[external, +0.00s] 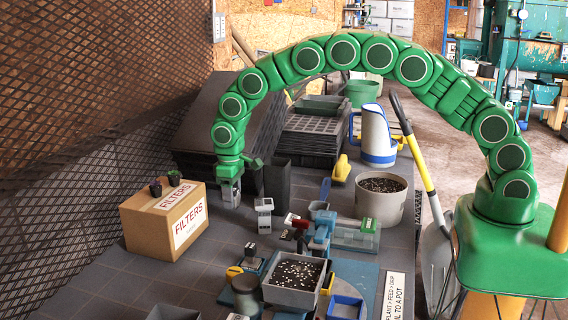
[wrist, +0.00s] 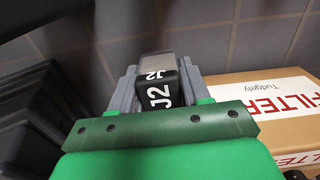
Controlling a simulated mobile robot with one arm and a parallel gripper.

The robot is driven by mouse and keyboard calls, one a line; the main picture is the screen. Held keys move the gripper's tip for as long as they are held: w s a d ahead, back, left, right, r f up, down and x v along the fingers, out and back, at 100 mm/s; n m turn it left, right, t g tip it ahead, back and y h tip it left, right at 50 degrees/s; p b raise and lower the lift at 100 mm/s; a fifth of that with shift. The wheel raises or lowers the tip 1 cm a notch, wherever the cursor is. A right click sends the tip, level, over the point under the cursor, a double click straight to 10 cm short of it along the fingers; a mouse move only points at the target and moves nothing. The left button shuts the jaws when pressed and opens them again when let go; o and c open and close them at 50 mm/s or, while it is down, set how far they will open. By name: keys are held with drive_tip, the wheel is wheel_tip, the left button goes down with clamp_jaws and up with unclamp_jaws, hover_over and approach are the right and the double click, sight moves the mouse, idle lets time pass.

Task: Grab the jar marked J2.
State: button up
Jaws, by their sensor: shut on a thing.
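The jar marked J2 (wrist: 159,95) shows in the wrist view, with a black lid bearing white "J2" lettering and a greyish body beyond it. My gripper (wrist: 158,78) has a grey finger on each side of the jar and is shut on it. In the external view my gripper (external: 230,190) points down beside the FILTERS box, with the jar mostly hidden between its fingers. I cannot tell whether the jar's base touches the table.
The cardboard FILTERS box (external: 165,220) stands close to the left of my gripper, with two small dark pots on top. A dark upright bin (external: 277,181) and a small grey-topped container (external: 264,214) stand to the right. A soil tray (external: 296,282) and clutter fill the front.

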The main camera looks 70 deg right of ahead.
drive_tip(key=s+r, duration=0.8)
drive_tip(key=s, duration=0.4)
drive_tip(key=shift+s+d, duration=0.25)
drive_tip(key=shift+d, duration=0.15)
